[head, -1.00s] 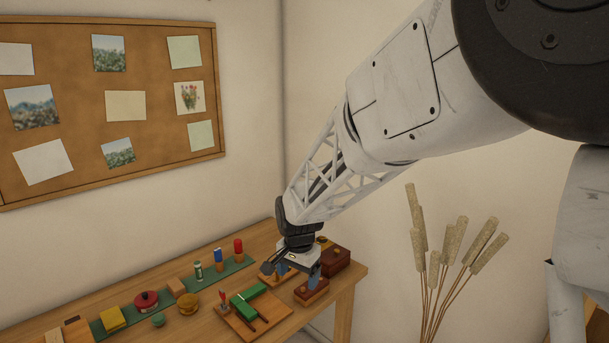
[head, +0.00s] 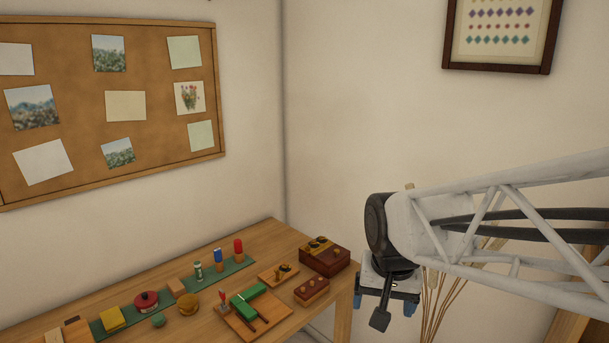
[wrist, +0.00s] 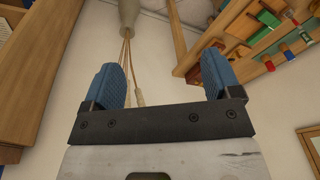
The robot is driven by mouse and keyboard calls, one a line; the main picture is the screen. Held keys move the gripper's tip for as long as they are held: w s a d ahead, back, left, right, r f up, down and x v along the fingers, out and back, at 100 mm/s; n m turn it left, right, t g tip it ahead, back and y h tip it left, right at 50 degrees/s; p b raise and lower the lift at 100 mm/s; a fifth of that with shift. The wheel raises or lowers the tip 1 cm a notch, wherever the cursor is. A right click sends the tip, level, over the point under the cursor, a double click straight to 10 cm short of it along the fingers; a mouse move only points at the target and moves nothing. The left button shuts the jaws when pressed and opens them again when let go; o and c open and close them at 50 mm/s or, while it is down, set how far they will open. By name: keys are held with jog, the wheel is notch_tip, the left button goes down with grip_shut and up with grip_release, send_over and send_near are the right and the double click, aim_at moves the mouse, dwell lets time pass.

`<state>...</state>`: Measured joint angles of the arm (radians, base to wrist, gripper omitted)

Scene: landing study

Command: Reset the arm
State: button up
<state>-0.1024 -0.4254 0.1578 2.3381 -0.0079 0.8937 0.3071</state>
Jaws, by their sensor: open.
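My gripper (head: 388,303) hangs off the right end of the wooden table (head: 203,326) in the head view, in front of the wall. Its two blue fingers are spread apart. My white lattice arm link reaches in from the right edge of the head view.
The table holds a green piece on a wooden board (head: 235,322), a dark red box (head: 326,258), a smaller reddish block (head: 311,291) and several coloured pieces on green strips. Dried stalks (head: 437,310) stand behind my arm. A pinboard (head: 70,100) hangs at left.

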jog(key=s+d+n, duration=0.2)
jog(key=s+d, duration=0.2)
jog(key=s, duration=0.8)
jog(key=shift+s+d+t, duration=0.2)
jog(key=shift+d+t, duration=0.1)
